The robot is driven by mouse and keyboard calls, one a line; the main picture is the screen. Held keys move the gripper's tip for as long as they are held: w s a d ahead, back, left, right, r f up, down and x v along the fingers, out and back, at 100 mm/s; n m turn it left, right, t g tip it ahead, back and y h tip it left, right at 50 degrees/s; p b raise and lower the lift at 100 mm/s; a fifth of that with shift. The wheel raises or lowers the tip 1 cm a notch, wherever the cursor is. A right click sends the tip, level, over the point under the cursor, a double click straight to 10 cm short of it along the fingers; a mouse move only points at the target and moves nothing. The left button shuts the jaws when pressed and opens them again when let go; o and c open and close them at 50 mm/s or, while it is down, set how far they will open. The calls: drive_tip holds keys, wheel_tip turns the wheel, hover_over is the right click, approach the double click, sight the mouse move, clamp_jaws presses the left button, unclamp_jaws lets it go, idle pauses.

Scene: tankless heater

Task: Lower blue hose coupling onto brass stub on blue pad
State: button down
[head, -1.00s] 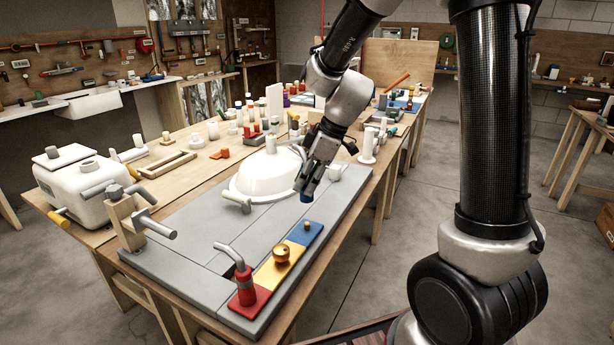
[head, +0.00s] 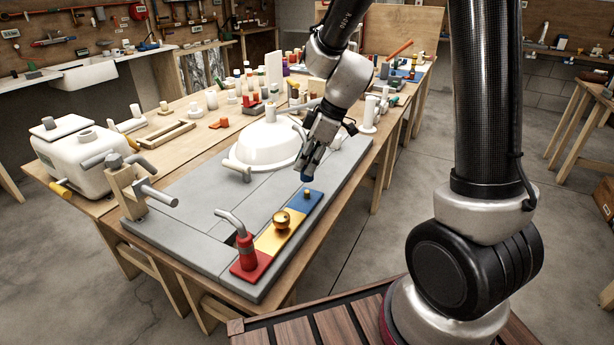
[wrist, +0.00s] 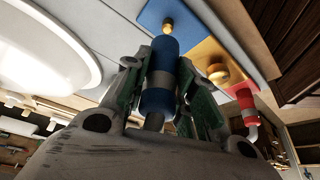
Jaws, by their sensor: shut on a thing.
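My gripper (head: 309,170) is shut on the blue hose coupling (wrist: 161,75), a blue cylinder with a grey band. In the head view only the coupling's blue lower end (head: 306,178) shows below the fingers. The blue pad (head: 310,202) is the far part of a three-colour strip on the grey board. The brass stub (head: 307,194) stands upright on it. In the head view the coupling is just above the stub, apart from it by a small gap. In the wrist view the stub (wrist: 168,24) shows just beyond the coupling's end.
A yellow pad with a brass ball fitting (head: 281,219) and a red pad with a red fitting and grey bent pipe (head: 246,248) lie nearer. A white basin (head: 265,145) stands left of my gripper.

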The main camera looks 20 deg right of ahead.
sight(307, 191)
drive_tip(key=shift+f, duration=0.15)
drive_tip(key=shift+f, duration=1.55)
drive_tip(key=shift+f, duration=1.4)
idle(0.8)
drive_tip(key=c, duration=1.1)
unclamp_jaws()
drive_tip(key=v, duration=1.2)
